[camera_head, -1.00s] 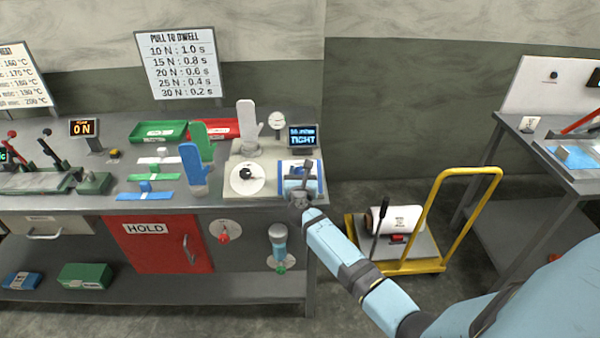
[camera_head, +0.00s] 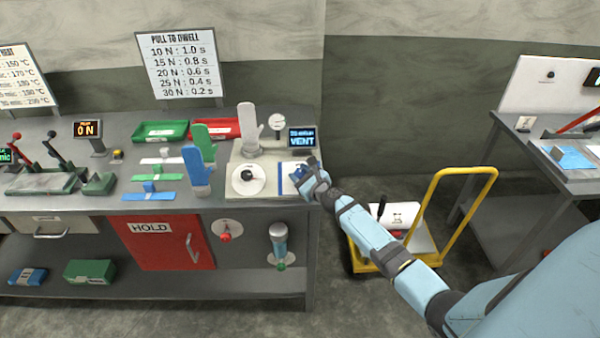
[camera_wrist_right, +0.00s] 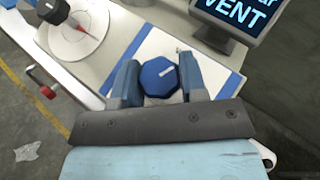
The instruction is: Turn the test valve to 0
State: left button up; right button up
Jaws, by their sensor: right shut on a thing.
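In the right wrist view a blue many-sided knob (camera_wrist_right: 160,78) with a short white mark sits on a white plate with blue edge strips (camera_wrist_right: 150,50). My right gripper (camera_wrist_right: 159,82) has one blue finger on each side of the knob and is shut on it. In the head view my right gripper (camera_head: 304,178) is at the bench's right end and hides most of the knob. A display (camera_head: 301,138) behind it reads VENT. Left of the plate is a white dial (camera_head: 246,186) with a black knob (camera_head: 246,174) and red pointer. My left gripper is not in view.
A grey glove form (camera_head: 247,125) and a round gauge (camera_head: 277,121) stand behind the dial. Blue and green glove forms stand farther left. A yellow-handled cart (camera_head: 438,200) is on the floor to the right, near my right arm.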

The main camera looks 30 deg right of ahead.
jog(key=n+g+y, duration=0.1)
jog(key=n+y, duration=0.1)
jog(key=n+g+y, duration=0.1)
jog(key=n+y, duration=0.1)
jog(key=n, duration=0.1)
jog(key=shift+g+y, duration=0.3)
jog(key=shift+n, duration=0.4)
jog(key=o, duration=0.9)
jog(key=shift+y, duration=0.3)
jog(key=shift+d, duration=0.1)
jog(key=v, duration=0.7)
jog(key=b+v, duration=0.1)
jog(key=v, duration=0.5)
jog(key=shift+s+d+r, duration=0.1)
jog(key=shift+s+r, duration=0.2)
